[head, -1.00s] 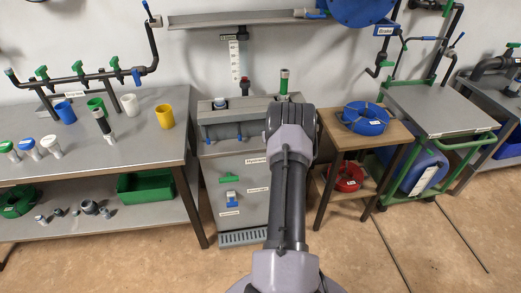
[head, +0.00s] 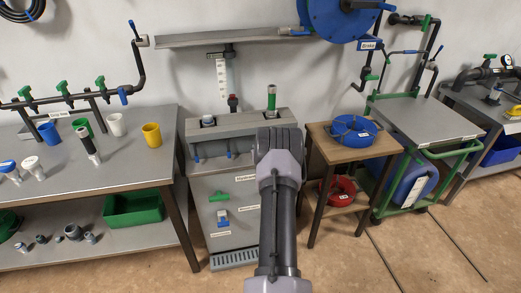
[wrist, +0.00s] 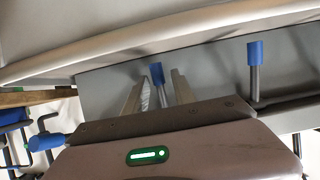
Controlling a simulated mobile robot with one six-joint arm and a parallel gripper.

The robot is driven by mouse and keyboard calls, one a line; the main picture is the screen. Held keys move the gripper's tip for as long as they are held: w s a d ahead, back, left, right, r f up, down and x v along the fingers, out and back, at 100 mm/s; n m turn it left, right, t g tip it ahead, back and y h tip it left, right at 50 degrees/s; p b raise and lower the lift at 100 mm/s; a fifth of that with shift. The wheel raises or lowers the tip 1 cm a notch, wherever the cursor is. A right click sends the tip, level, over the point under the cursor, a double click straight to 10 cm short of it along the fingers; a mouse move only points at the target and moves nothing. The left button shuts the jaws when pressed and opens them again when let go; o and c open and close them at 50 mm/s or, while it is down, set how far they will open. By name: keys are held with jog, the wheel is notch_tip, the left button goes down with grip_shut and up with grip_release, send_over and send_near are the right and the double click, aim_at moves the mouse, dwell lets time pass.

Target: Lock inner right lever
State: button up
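In the wrist view, my gripper (wrist: 157,94) is open, with its two pale fingers apart. A lever with a blue grip (wrist: 157,74) and a grey stem stands between the fingertips; I cannot tell whether either finger touches it. A second upright blue-tipped lever (wrist: 255,55) stands to the right, clear of the fingers. Another blue handle (wrist: 46,142) lies sideways at lower left. In the head view, my wrist covers the fingers and the right part of the grey cabinet (head: 200,188). I cannot tell which lever is the inner right one.
A left bench (head: 60,180) carries cups and a valve pipe. A wooden side table (head: 325,150) with a blue hose coil (head: 353,131) stands right of the cabinet, then a green-framed cart (head: 425,118). Open floor lies in front.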

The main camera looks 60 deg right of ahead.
jog(key=shift+s+a, duration=0.1)
jog(key=shift+s, duration=0.05)
jog(key=p+v, duration=0.6)
jog(key=v, duration=1.1)
jog(key=shift+a, duration=0.15)
